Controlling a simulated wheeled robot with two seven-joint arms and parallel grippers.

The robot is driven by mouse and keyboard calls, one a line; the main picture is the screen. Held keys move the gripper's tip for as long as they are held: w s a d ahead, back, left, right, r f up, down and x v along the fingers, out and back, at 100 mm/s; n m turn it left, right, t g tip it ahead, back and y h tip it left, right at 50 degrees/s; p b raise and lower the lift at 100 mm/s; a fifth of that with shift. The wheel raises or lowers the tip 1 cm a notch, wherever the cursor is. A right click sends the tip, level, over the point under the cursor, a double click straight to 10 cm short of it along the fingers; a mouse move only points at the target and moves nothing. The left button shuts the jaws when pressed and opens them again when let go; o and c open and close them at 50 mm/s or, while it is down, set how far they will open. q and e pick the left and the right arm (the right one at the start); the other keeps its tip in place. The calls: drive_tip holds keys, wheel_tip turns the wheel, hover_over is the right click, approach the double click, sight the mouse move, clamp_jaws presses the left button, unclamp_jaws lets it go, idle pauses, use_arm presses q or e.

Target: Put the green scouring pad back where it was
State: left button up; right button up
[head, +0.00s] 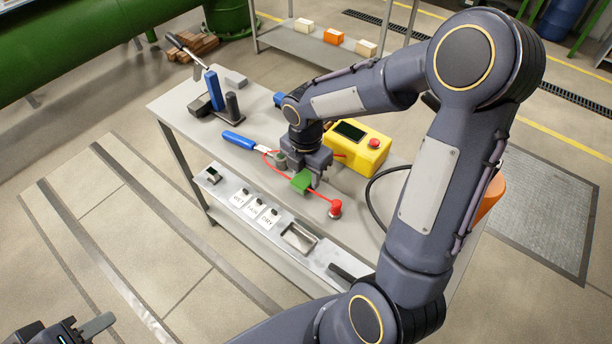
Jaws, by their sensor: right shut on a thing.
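The green scouring pad (301,182) is in the head view, held over the grey workbench in front of the yellow box. My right gripper (303,175) is shut on it, pointing down. Whether the pad touches the bench top is hard to tell. My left gripper (92,328) is at the bottom left corner, partly cut off, away from the bench; its jaw opening is unclear.
A yellow box (372,157) with a screen and red button stands behind my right gripper. A blue-handled tool (240,141), a red cable with a red knob (335,209), and a blue block stand (214,90) are on the workbench (180,101). My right arm covers the bench's right end.

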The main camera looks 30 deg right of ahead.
drive_tip(key=shift+f, duration=0.55)
drive_tip(key=shift+f, duration=0.1)
drive_tip(key=o, duration=0.9)
drive_tip(key=shift+o, duration=0.2)
